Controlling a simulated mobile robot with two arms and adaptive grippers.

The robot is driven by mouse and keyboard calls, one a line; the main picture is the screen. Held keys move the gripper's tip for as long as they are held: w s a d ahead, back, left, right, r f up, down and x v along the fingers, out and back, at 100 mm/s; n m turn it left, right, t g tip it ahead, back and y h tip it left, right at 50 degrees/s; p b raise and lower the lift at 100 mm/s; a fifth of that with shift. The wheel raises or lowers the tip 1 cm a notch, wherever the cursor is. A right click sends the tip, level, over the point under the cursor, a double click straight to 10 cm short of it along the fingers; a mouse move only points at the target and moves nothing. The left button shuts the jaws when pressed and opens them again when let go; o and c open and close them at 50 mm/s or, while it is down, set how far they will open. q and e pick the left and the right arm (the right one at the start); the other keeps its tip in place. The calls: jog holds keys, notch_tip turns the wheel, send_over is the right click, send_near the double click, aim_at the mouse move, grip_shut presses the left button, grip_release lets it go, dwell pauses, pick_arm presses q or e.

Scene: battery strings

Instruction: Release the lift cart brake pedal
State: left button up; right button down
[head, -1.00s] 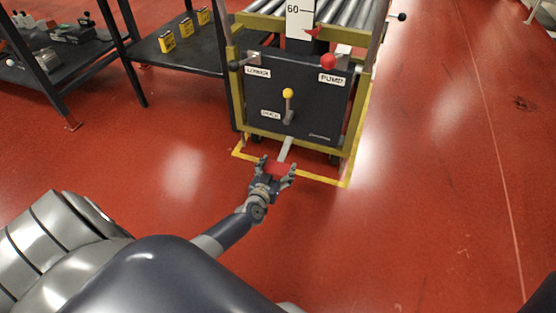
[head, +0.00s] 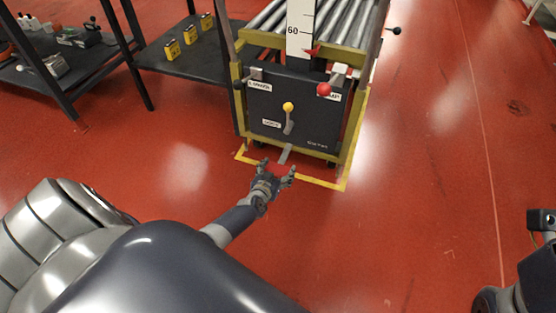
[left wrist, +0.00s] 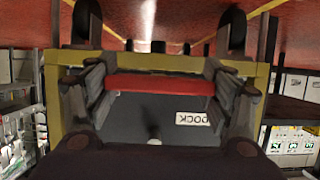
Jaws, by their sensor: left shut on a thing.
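The lift cart (head: 300,105) stands ahead, with a dark front panel in a yellow frame. A grey pedal lever (head: 285,153) comes out low at its front and ends at my left gripper (head: 275,174). In the left wrist view a red pedal bar (left wrist: 160,87) runs across between the two fingers of my left gripper (left wrist: 158,92). The fingers are shut on this bar's two ends. Whether the pedal is up or down is hard to tell. My right gripper is not in view; only a dark part of mine shows at the lower right.
The panel carries a yellow-knobbed lever (head: 288,107) and a red-knobbed one (head: 324,90). Rollers (head: 345,20) lie on top. Yellow floor tape (head: 320,182) borders the cart. A dark shelf (head: 185,62) with yellow batteries stands left. Red floor is free on the right.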

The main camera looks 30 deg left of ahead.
pick_arm(q)
jog(key=shift+w+r, duration=0.25)
jog(key=shift+r, duration=0.25)
jog(key=o, duration=1.5)
jog(key=shift+s, duration=0.1)
jog(key=shift+s+f, duration=0.1)
jog(key=shift+f, duration=0.05)
jog(key=shift+d, duration=0.1)
jog(key=shift+s+d, duration=0.25)
jog(key=shift+s, duration=0.3)
jog(key=v, duration=1)
jog(key=shift+s+a+r, duration=0.1)
jog(key=shift+s+r, duration=0.2)
jog(key=shift+s, duration=0.05)
